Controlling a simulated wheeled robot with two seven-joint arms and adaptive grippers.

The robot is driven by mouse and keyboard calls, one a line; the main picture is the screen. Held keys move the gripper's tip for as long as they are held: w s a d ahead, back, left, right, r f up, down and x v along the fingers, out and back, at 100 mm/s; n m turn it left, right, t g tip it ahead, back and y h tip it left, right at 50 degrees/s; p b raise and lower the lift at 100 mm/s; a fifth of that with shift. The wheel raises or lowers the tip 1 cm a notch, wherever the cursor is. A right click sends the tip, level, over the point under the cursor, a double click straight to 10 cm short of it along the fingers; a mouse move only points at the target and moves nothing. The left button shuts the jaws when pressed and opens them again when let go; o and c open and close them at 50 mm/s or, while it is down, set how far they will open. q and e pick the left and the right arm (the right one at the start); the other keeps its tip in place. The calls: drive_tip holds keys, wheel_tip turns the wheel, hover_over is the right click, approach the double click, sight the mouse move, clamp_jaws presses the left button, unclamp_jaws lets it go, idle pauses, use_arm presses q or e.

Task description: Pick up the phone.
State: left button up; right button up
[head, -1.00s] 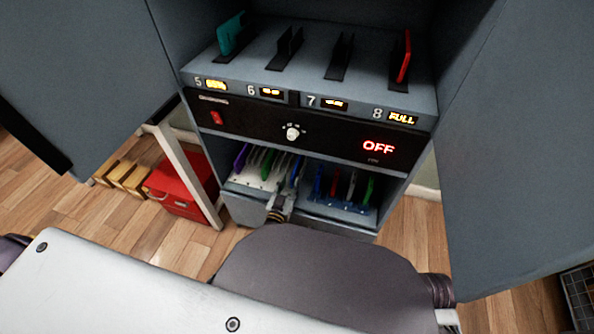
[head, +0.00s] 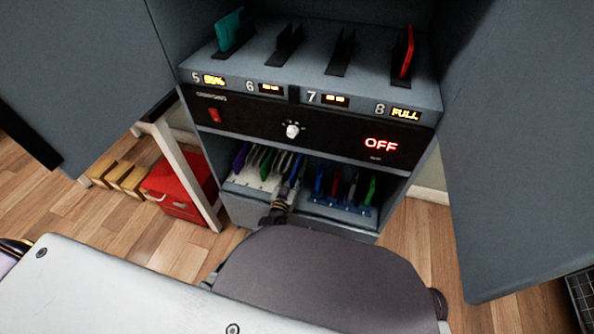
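A teal phone (head: 230,30) stands in the slot above label 5, and a red phone (head: 406,54) stands in the slot above label 8. Slots 6 and 7 look empty. On the lower shelf, a white rack (head: 240,182) holds several upright phones, among them a purple phone (head: 241,157) and a blue one (head: 298,170). A blue rack (head: 325,203) to its right holds several more. My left gripper (head: 284,191) reaches into the lower shelf at the white rack's right end, close to the blue phone. Its fingers are too small and dark to read. My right gripper is out of view.
The charger panel (head: 340,142) reads OFF and has a knob (head: 292,130) and a red switch (head: 215,115). Cabinet doors stand open on both sides. A red box (head: 180,190) and yellow blocks (head: 118,177) are on the floor at left. A white surface (head: 120,290) fills the lower left.

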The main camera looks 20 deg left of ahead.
use_arm(q)
clamp_jaws()
drive_tip(key=shift+r, duration=0.2)
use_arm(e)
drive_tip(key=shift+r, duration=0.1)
use_arm(q)
drive_tip(key=shift+r+p, duration=0.3)
drive_tip(key=shift+r, duration=0.1)
wheel_tip(320, 180, up, 7)
drive_tip(key=p, duration=0.3)
drive_tip(key=shift+p, duration=0.4)
drive_tip(key=shift+r+p, duration=0.4)
drive_tip(key=shift+r, duration=0.5)
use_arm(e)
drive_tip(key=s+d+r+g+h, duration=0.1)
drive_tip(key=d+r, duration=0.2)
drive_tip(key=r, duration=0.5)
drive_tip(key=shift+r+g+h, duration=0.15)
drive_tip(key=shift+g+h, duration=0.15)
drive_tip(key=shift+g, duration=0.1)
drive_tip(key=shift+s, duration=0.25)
